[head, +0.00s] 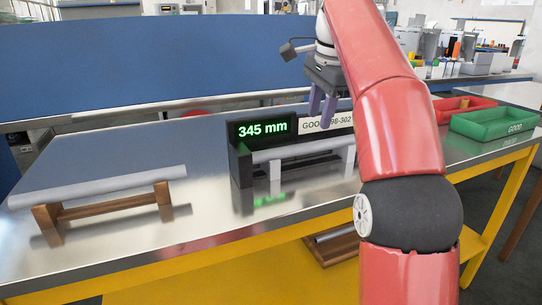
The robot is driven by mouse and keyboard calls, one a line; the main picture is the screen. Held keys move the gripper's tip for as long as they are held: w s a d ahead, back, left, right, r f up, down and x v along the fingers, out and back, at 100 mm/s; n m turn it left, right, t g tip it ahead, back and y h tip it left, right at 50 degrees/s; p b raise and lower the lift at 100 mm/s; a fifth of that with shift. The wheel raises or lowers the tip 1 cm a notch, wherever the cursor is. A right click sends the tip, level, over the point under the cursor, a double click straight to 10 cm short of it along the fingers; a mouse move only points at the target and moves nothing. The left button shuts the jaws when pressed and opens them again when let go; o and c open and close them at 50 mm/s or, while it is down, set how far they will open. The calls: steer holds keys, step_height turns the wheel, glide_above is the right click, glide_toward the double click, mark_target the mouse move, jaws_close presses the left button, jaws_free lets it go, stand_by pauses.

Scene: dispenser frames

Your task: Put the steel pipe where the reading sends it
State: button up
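A grey pipe (290,151) lies level in the black measuring stand (241,168), on pale supports. The stand's display (263,129) reads "345 mm" in green. A white label (338,121) beside it reads "GOOD" and a range ending "98-302", partly hidden by my gripper. A second, longer-looking grey pipe (100,187) rests on a wooden rack (105,207) at the left. My gripper (322,122) points down above the measuring stand, its purple fingers apart and empty. A green tray (495,123) marked "GOOD" and a red tray (463,105) stand at the right.
The steel table top (200,222) is clear between the wooden rack and the stand. My arm hides the area right of the stand. Another pipe lies on a wooden holder (335,245) on the yellow lower shelf. A blue panel (180,60) stands behind the table.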

mark_target(312, 143)
steer(key=shift+b+x, duration=0.65)
steer(key=shift+x, duration=3.25)
steer(key=shift+w+a, duration=0.1)
steer(key=shift+c, duration=0.2)
jaws_close()
